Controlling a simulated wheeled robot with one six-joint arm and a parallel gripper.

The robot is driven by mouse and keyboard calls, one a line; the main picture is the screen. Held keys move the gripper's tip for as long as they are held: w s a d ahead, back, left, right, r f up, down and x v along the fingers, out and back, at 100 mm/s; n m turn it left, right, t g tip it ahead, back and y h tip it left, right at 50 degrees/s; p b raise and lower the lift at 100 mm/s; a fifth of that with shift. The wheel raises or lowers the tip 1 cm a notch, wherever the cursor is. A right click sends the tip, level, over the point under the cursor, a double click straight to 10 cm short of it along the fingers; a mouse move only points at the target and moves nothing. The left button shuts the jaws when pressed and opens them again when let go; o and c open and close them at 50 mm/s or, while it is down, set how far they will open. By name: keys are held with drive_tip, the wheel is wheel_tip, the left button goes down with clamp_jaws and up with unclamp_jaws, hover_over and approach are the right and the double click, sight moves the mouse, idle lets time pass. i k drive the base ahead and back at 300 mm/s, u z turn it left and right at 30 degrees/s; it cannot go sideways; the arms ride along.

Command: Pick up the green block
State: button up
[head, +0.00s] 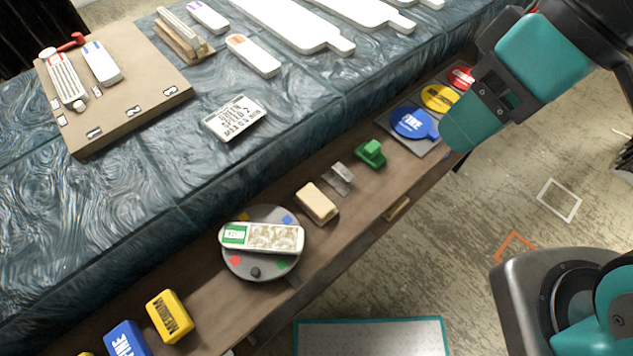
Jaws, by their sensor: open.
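The green block (371,152) is small, with a raised part on a wider base. It sits on the brown wooden shelf (400,178) along the front of the blue cloth-covered table, right of centre. My gripper (467,128), teal and black, comes in from the upper right. It is open and appears to the right of the green block, apart from it. The gap between its fingers is not clearly visible from this angle. The green block is not hidden.
A clear small piece (338,178) and a tan block (317,203) lie left of the green block. A grey board with a blue disc (413,122) and a yellow disc (439,97) lies on its right. A round grey tray (240,268) holds a white case.

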sight(370, 153)
drive_tip(key=z, duration=1.65)
drive_tip(key=k, duration=0.85)
drive_tip(key=u, duration=1.85)
drive_tip(key=i, duration=0.5)
drive_tip(key=z, duration=0.1)
